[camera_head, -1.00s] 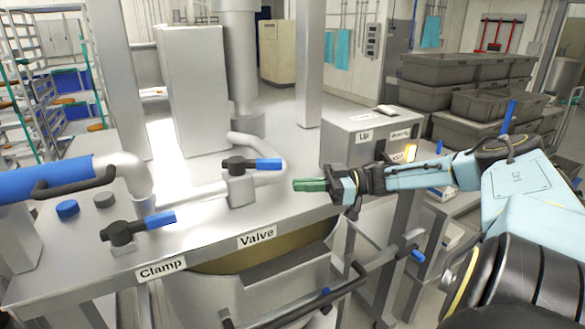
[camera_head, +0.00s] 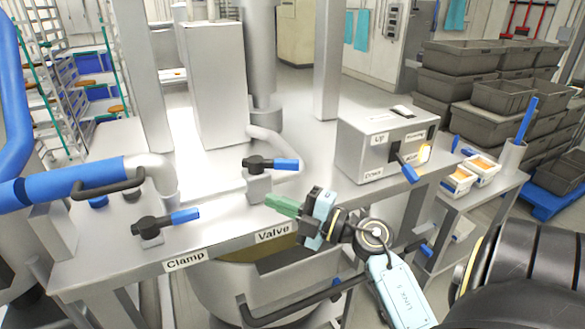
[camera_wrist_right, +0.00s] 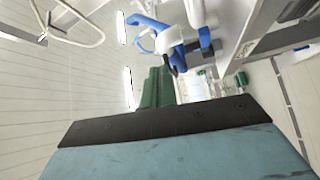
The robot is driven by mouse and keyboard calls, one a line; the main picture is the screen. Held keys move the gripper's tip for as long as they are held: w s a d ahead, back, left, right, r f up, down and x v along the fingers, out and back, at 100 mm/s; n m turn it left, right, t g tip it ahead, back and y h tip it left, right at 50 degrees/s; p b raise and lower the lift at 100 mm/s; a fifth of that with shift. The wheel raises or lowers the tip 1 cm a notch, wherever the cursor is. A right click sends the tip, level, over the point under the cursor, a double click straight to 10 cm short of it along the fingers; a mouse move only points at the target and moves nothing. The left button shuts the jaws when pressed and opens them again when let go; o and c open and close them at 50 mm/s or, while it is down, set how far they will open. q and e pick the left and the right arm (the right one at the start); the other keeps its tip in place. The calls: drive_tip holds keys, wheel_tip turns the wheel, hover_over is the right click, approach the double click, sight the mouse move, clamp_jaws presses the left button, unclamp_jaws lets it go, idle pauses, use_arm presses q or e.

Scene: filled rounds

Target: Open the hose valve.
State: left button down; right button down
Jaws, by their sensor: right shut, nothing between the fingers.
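The valve handle (camera_head: 271,164) is a black lever with a blue grip on a grey block behind the "Valve" label (camera_head: 273,232). It lies crosswise, its blue end pointing right. A similar clamp lever (camera_head: 165,221) with a blue end stands at the left behind the "Clamp" label. My right gripper (camera_head: 273,203) is shut and empty, its green fingers pointing left, just below and in front of the valve handle and apart from it. In the right wrist view the green fingers (camera_wrist_right: 157,88) are together. My left gripper is not in view.
A grey control box (camera_head: 385,145) with a blue-ended lever stands right of the valve. A thick blue hose (camera_head: 65,180) runs in from the left to a grey pipe. A rail (camera_head: 290,309) crosses below the table edge. Stacked grey crates (camera_head: 470,70) stand at the back right.

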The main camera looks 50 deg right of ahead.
drive_tip(key=s+d+f+m+h, duration=0.2)
drive_tip(key=s+d+m+h, duration=0.1)
drive_tip(key=s+d+h, duration=0.4)
drive_tip(key=h+p, duration=0.1)
drive_tip(key=p, duration=0.1)
approach(281, 168)
drive_tip(key=w+a, duration=0.3)
drive_tip(key=shift+w+d+r, duration=0.15)
drive_tip(key=shift+w+d, duration=0.5)
drive_tip(key=shift+d, duration=0.25)
drive_tip(key=shift+w+d+r, duration=0.1)
drive_tip(key=shift+w+d, duration=0.6)
drive_tip(key=shift+d, duration=0.2)
